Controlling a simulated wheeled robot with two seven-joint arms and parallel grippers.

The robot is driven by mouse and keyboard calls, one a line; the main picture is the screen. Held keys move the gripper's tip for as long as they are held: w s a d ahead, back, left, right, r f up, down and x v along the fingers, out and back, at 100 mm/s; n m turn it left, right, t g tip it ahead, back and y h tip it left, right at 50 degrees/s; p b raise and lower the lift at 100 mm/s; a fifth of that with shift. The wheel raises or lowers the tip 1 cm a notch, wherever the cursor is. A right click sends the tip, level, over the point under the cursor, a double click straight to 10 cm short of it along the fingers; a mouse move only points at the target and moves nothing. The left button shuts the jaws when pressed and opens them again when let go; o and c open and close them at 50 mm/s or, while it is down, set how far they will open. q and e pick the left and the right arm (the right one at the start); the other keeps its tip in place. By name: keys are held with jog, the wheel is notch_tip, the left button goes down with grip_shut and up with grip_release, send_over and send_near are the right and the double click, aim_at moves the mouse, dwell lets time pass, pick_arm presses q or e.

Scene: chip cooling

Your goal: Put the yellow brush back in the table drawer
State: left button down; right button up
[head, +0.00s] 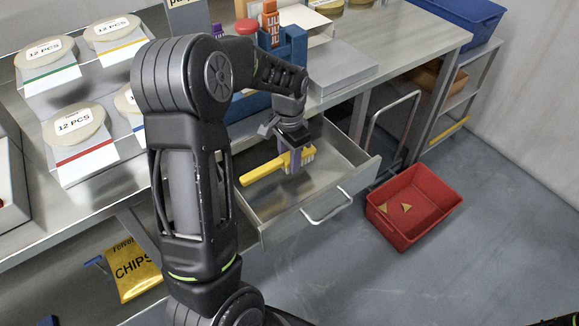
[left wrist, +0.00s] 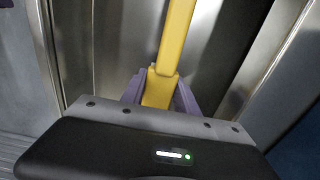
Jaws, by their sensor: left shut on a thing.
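The yellow brush (head: 265,172) is in my left gripper (head: 294,160), over the open table drawer (head: 330,163). The gripper is shut on the brush near its bristle end, and the handle points to the left in the head view. In the left wrist view the brush (left wrist: 174,40) runs up from between the purple fingers (left wrist: 160,92) with the metal drawer around and behind it. I cannot tell whether the brush touches the drawer floor. The drawer's handle (head: 326,207) faces the front.
A red bin (head: 438,218) with a few chip pieces stands on the floor right of the drawer. A yellow chips bag (head: 133,268) is at lower left.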

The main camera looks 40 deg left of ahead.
pick_arm(q)
notch_tip(320, 180, down, 4)
jog(key=shift+r, duration=0.15)
dwell(0.3)
jog(key=c, duration=0.9)
grip_release()
